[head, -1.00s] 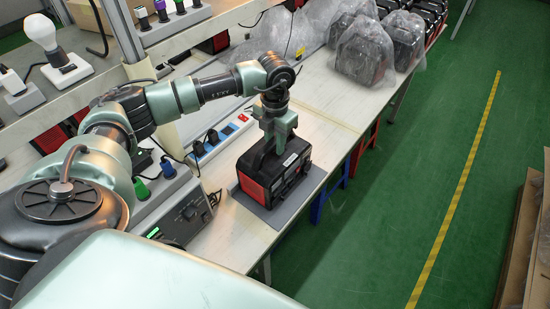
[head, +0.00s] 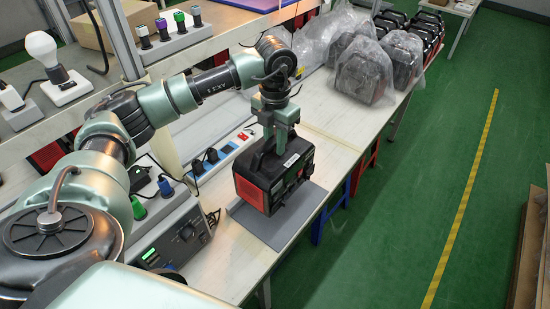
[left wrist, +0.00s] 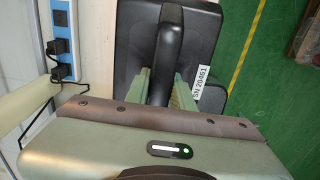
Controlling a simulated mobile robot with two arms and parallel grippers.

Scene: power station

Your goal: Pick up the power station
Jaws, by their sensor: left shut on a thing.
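The power station (head: 280,180) is a black box with red corner panels and a handle on top. It hangs a little above a grey mat (head: 268,226) on the workbench. My left gripper (head: 278,148) comes down on it from above and is shut on its handle. In the left wrist view the two green fingers stand on either side of the black handle (left wrist: 168,52). A white label (left wrist: 201,82) reading "SN 20461" lies on the top of the case beside the fingers. My right gripper is not in view.
A power strip (head: 220,156) with black plugs lies left of the power station. A grey instrument (head: 176,238) with a green display stands at the front left. Plastic-wrapped units (head: 364,70) stand further back. Green floor (head: 405,190) is open to the right.

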